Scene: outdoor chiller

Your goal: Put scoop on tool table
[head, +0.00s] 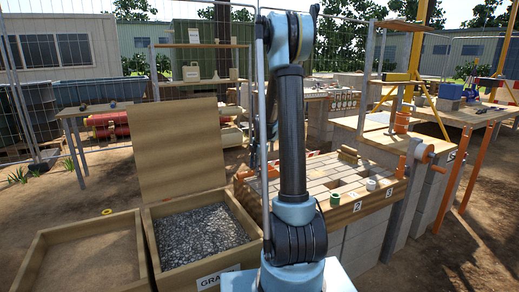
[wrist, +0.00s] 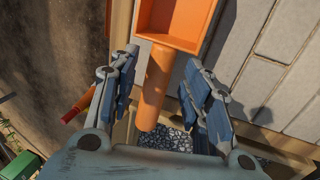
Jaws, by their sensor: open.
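The orange scoop (wrist: 155,88) shows in the wrist view, its square pan at the top and its round handle running down between my fingers. My gripper (wrist: 160,60) is open, with one blue-grey finger on each side of the handle. I see a gap beside the handle on the right; contact is unclear. In the head view my arm hides most of the gripper area. A table with tools (head: 470,114) stands at the far right; I cannot tell for sure that it is the tool table.
An open wooden box of gravel (head: 200,235) with its lid raised stands front left, beside another wooden box (head: 85,255). A paver-topped bench (head: 325,175) with small cups lies right of my arm. Bare ground lies at lower right.

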